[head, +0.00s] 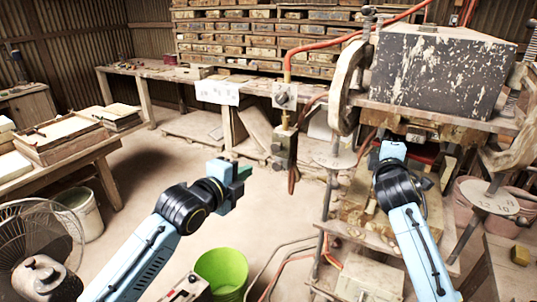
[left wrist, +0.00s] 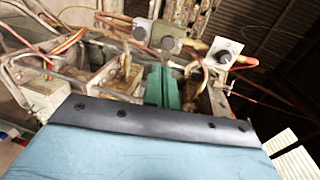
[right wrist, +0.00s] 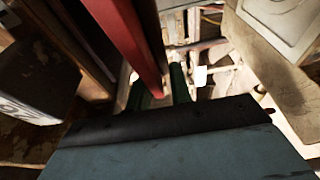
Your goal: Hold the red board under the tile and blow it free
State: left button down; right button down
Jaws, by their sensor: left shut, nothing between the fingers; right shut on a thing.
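The red board (head: 424,153) is under the upper part of the press (head: 440,75), mostly hidden by the press and my right arm. My right gripper is hidden by its own wrist in the head view. In the right wrist view its green fingers (right wrist: 165,88) are shut on the red board (right wrist: 128,38), which reaches up and away from them. My left gripper (head: 243,172) is shut and empty, left of the press in open air. Its green fingers (left wrist: 162,88) show together in the left wrist view. I cannot make out the tile in any view.
A grey valve box (head: 284,148) with an orange hose hangs left of the press. A green bucket (head: 221,270) stands on the floor below my left arm. A fan (head: 40,245) and a table with wooden trays (head: 65,135) are at the left.

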pick_arm(q)
send_near(275, 150)
jog(key=x, duration=0.5)
jog(key=shift+s+f, duration=0.1)
jog(key=shift+f, duration=0.2)
jog(key=shift+w+d+r, duration=0.1)
jog(key=shift+w+d, duration=0.3)
jog(key=shift+w, duration=0.3)
